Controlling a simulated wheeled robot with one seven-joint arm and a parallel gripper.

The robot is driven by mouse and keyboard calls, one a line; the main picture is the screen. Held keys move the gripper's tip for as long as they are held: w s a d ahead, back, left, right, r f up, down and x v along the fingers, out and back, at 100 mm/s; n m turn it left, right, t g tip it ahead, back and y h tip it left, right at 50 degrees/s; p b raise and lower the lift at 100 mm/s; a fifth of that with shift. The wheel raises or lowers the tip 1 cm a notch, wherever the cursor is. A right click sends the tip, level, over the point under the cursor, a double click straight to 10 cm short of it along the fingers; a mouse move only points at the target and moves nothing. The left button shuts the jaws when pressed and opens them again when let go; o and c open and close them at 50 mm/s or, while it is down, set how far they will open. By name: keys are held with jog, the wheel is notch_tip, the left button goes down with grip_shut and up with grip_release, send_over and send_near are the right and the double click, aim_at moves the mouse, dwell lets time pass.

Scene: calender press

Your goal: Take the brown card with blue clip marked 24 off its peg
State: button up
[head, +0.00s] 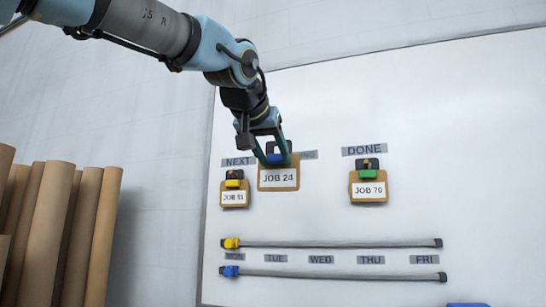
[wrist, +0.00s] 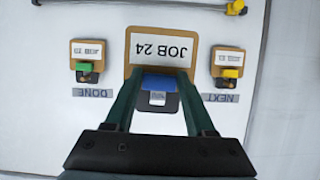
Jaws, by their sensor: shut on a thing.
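The brown card (head: 278,187) marked JOB 24 hangs upright between the other two cards in the head view. Its blue clip (head: 276,158) is at its top, between the fingers of my gripper (head: 272,150). The card also shows in the wrist view (wrist: 129,65), upside down, with the blue clip (wrist: 158,84) between the two green fingers (wrist: 158,100). My gripper is shut on the card at its clip. The card looks larger than its neighbours and seems to stand out from the board.
A brown card with yellow clip, JOB 11 or similar (head: 234,207), hangs left under NEXT. The JOB 70 card with green clip (head: 369,202) hangs right under DONE. Two grey rails (head: 330,243) cross the whiteboard (head: 440,180) below. Cardboard tubes (head: 90,230) stand at the left.

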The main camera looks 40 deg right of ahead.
jog(key=shift+a, duration=0.15)
jog(key=shift+f+b+v, duration=0.2)
jog(key=shift+b+v, duration=0.15)
jog(key=shift+v, duration=0.7)
jog(key=shift+f+b+v, duration=0.2)
jog(key=shift+b+v, duration=0.1)
jog(key=shift+v, duration=0.75)
jog(key=shift+s+a, duration=0.2)
jog(key=shift+s+a+b, duration=0.5)
jog(key=shift+a+b, duration=0.3)
jog(key=shift+b, duration=0.1)
jog(key=shift+s+a+b, duration=0.55)
jog(key=shift+a+b, duration=0.3)
jog(key=shift+b, duration=0.1)
jog(key=shift+s+a+b, duration=0.5)
jog(key=shift+a+b, duration=0.3)
jog(key=shift+b, duration=0.1)
jog(key=shift+d, duration=0.1)
